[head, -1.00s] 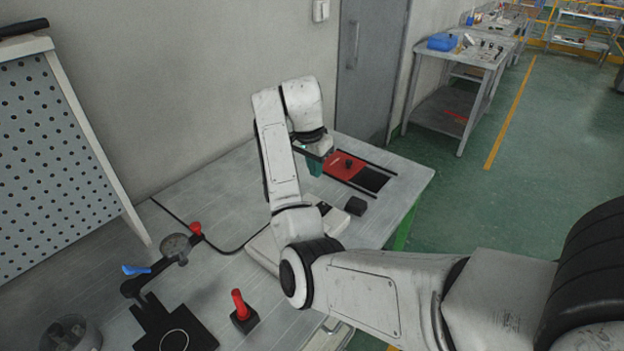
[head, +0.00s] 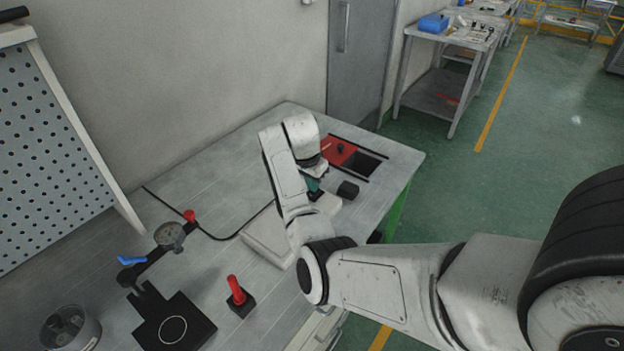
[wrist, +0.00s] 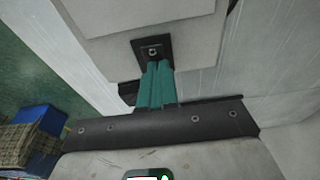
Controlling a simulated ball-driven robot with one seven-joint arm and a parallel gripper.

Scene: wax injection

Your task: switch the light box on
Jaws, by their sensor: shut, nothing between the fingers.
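The light box (head: 268,241) is a flat pale box on the bench, partly hidden behind my arm in the head view. In the wrist view its pale face (wrist: 190,40) carries a small black switch plate (wrist: 152,50) with a round metal piece in the middle. My gripper (wrist: 158,68) has teal fingers, shut and empty, with their tips at the lower edge of the plate. I cannot tell whether they touch it. In the head view my gripper (head: 313,186) is low over the far end of the box. No glow shows on the box.
A black block (head: 348,190) stands just right of my gripper. A red slide (head: 337,149) with a black knob lies behind it. A red-handled lever (head: 238,292), a dark plate (head: 185,330) and a clamp with a gauge (head: 169,236) stand at the front left. A cable crosses the bench.

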